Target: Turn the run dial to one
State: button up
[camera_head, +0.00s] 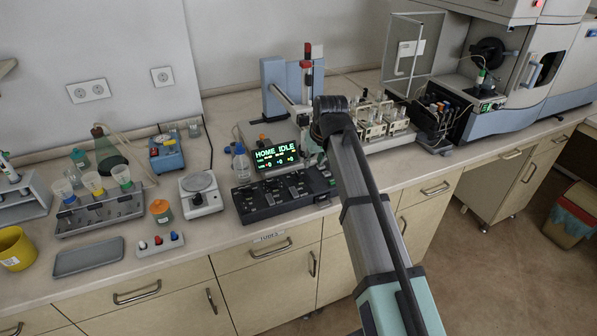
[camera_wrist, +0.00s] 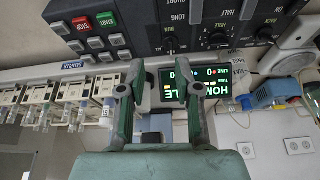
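The dark control panel (camera_head: 283,196) sits at the bench's front edge in the head view, beside my arm. It also shows upside down across the top of the wrist view (camera_wrist: 150,12), with a red stop button (camera_wrist: 82,24), a green start button (camera_wrist: 106,19) and black dials (camera_wrist: 217,39) in a row.
A display (camera_head: 276,154) reading "HOME IDLE" stands behind the panel and also shows between my fingers in the wrist view (camera_wrist: 208,86). A sampler rack (camera_head: 385,122) is to the right. A scale (camera_head: 201,194) and a bottle (camera_head: 241,163) stand to the left.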

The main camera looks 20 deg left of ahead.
send_near(298, 173)
jog(key=shift+n, duration=0.5)
jog(key=p+x, duration=0.4)
jog(key=x, duration=0.4)
jog(key=shift+f+p, duration=0.2)
jog(key=shift+p, duration=0.1)
grip_shut()
